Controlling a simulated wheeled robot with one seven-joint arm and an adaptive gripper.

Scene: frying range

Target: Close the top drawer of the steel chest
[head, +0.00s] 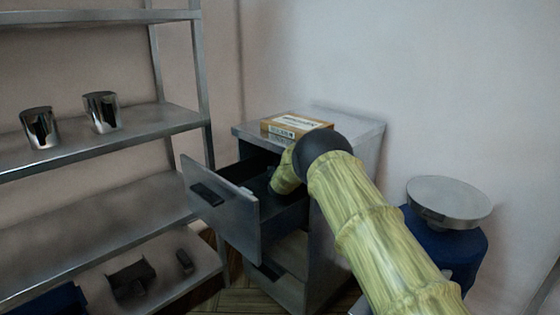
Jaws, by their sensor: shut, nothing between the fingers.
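The steel chest (352,128) stands against the wall right of the shelf rack. Its top drawer (226,217) is pulled well out toward the lower left, with a dark handle (207,194) on its front panel. The drawer's dark inside shows behind the panel. My arm reaches in from the lower right and bends down over the open drawer.
A cardboard box (297,124) lies on the chest top. The metal shelf rack (150,125) at left holds two shiny metal cups. A blue bin with a round steel lid (448,198) stands right of the chest.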

